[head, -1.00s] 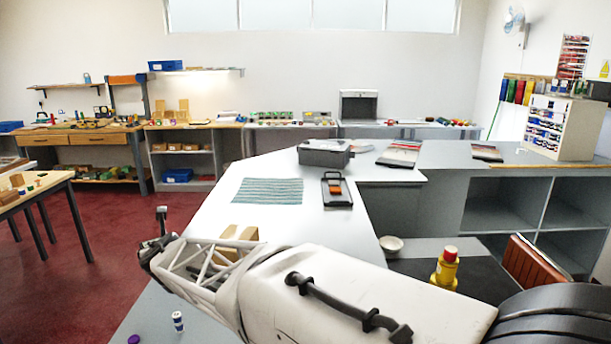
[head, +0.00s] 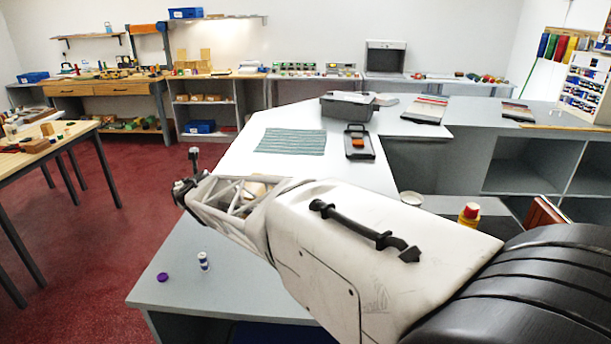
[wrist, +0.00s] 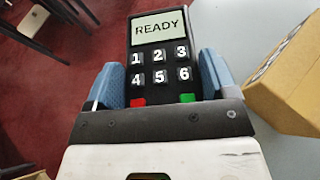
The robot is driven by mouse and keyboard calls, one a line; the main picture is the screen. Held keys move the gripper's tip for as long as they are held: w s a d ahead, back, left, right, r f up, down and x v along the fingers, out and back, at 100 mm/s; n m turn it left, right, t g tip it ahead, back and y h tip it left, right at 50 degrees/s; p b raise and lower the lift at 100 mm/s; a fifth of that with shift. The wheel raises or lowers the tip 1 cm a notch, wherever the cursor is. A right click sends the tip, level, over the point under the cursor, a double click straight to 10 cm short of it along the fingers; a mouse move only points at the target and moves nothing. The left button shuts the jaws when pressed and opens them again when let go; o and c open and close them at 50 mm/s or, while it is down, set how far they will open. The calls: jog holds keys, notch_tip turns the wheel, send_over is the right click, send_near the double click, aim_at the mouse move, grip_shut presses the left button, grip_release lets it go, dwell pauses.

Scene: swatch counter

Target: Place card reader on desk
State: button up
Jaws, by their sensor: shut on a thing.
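The card reader (wrist: 160,55) is a dark handheld unit with a READY screen, number keys and a red and a green key, seen in the wrist view. My gripper (wrist: 160,82) is shut on it, with a blue finger pad on each side. In the head view my gripper (head: 186,186) is at the left, at the desk's left edge; the reader in it is hard to make out there. The desk (head: 205,300) is a grey-white counter, and the wrist view shows red floor under the reader's left side.
A cardboard box (wrist: 290,85) stands on the desk right of my gripper. A purple cap (head: 162,277) and a small white-and-blue bottle (head: 203,262) are near the front left. A striped mat (head: 291,141), a black clipboard-like tray (head: 359,146) and a grey case (head: 347,105) lie farther back.

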jog(key=w+d+m+h, duration=0.1)
jog(key=w+d, duration=0.2)
jog(key=d, duration=0.1)
jog(key=w+d+m+t+h, duration=0.1)
jog(key=w+d, duration=0.2)
jog(key=d, duration=0.1)
jog(key=w+d+m+t+h, duration=0.1)
jog(key=w+d+h, duration=0.1)
jog(key=d, duration=0.3)
jog(key=shift+w+m, duration=0.4)
jog(key=shift+w, duration=0.5)
jog(key=w+d+m+t+h, duration=0.1)
jog(key=w+d+m+h, duration=0.2)
jog(key=d, duration=1.1)
jog(key=w+h, duration=0.1)
jog(key=w, duration=0.2)
jog(key=shift+d+f+m, duration=0.15)
jog(key=shift+f+m, duration=0.1)
jog(key=shift+m, duration=0.05)
jog(key=shift+f, duration=2.9)
jog(key=shift+f, duration=2.1)
jog(key=shift+f, duration=0.15)
